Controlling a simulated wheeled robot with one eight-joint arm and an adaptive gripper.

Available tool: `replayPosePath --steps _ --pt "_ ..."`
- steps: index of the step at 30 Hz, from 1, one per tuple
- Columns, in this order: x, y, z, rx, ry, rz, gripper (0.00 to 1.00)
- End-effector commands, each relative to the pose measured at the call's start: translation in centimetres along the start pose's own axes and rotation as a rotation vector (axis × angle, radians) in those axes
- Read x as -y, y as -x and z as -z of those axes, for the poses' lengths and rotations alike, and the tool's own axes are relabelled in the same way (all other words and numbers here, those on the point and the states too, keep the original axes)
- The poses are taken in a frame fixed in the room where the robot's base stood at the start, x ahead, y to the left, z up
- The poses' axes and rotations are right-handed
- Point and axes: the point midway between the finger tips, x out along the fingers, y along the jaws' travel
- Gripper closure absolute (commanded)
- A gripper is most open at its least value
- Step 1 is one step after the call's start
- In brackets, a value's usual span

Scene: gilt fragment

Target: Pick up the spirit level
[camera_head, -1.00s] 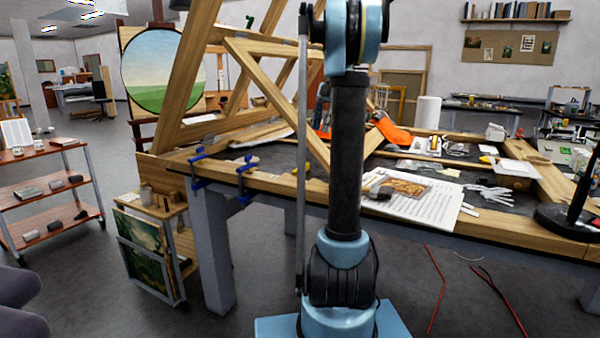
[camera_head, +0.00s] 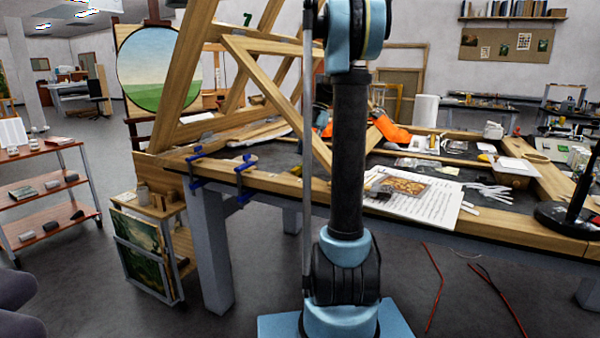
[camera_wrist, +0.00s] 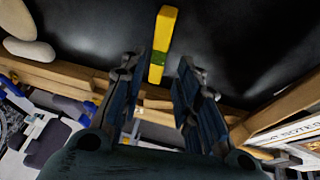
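The spirit level (camera_wrist: 164,38) is a yellow bar with a green vial, lying on the dark bench surface in the wrist view. It points away from me, upper middle of the picture. My gripper (camera_wrist: 159,68) is open, with one dark blue finger to each side of the level's near end. The fingers look apart from it, and I cannot tell their height above it. In the head view my own arm covers the middle of the bench, and I cannot make out the gripper or the level clearly there.
The bench's wooden front rail (camera_head: 450,228) runs along its near edge. Blue clamps (camera_head: 243,178) hold it at left, below a large timber frame (camera_head: 262,85). Papers (camera_head: 415,197) lie right of my arm. Pale rounded stones (camera_wrist: 28,50) lie left of the level in the wrist view.

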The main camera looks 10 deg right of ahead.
Motion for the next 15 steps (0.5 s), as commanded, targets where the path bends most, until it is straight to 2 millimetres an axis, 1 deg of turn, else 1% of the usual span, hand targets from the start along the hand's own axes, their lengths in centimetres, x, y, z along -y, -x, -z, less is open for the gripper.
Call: replayPosePath --steps 5,12,15 --pt "0.0 -0.9 0.0 0.0 0.0 0.0 0.7" --pt "-0.2 -4.1 -0.2 0.001 0.001 0.0 0.7" --pt "-0.2 -5.1 -0.1 0.001 0.0 0.0 0.7"
